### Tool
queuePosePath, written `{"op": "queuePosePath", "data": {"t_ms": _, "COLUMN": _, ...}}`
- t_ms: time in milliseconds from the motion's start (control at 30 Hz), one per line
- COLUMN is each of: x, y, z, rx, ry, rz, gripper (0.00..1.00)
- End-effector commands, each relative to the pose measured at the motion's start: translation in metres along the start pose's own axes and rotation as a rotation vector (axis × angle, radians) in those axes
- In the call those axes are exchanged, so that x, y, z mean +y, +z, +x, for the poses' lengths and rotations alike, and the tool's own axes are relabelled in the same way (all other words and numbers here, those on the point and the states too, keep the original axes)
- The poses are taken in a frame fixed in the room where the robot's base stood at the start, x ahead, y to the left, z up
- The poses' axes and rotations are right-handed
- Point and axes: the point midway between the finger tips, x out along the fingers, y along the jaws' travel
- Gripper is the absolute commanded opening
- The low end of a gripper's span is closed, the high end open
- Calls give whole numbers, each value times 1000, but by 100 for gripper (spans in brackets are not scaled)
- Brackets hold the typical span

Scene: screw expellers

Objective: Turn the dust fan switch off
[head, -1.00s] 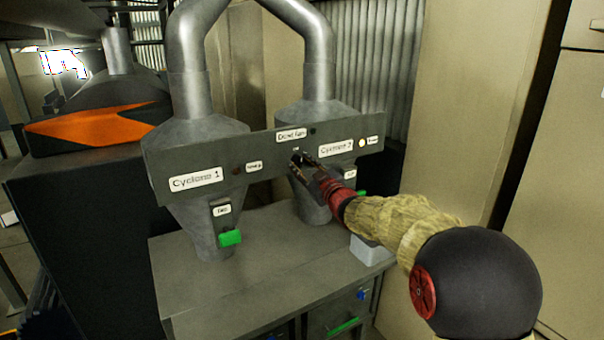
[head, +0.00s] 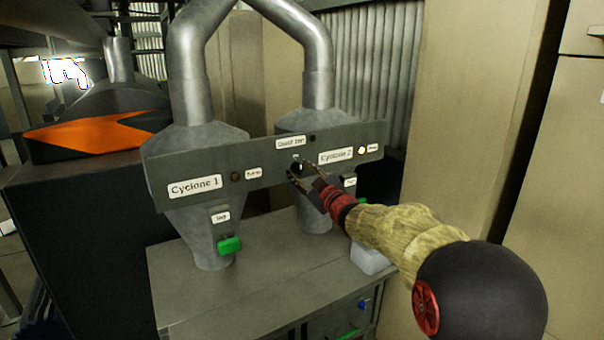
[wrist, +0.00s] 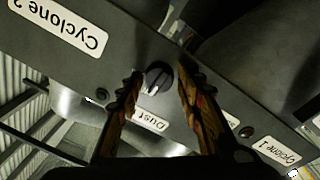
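The dust fan switch is a dark round knob (wrist: 158,78) with a pale mark, on the grey control panel (head: 260,165). In the wrist view the panel appears upside down, and the knob sits between my two fingers near their tips. I cannot tell whether the fingers touch it. In the head view the knob (head: 297,163) shows below the Dust Fan label (head: 290,142), just above my gripper (head: 298,170). My gripper is open, with its fingers apart and no object held. A small dark lamp (head: 312,138) is right of the label.
Two metal cyclones stand behind the panel, above a grey cabinet (head: 230,285). The Cyclone 2 lamp (head: 362,150) is bright; the Cyclone 1 lamp (head: 236,176) is dim. A green handle (head: 229,245) sticks out below left. A beige wall column (head: 460,110) stands right.

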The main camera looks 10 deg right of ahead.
Motion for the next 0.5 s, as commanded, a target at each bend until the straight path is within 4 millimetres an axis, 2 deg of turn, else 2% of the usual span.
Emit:
{"op": "queuePosePath", "data": {"t_ms": 167, "x": 0, "y": 0, "z": 0, "rx": 1, "ry": 0, "rz": 0, "gripper": 47}}
{"op": "queuePosePath", "data": {"t_ms": 500, "x": 1, "y": -1, "z": -3, "rx": 1, "ry": 1, "rz": 0, "gripper": 47}}
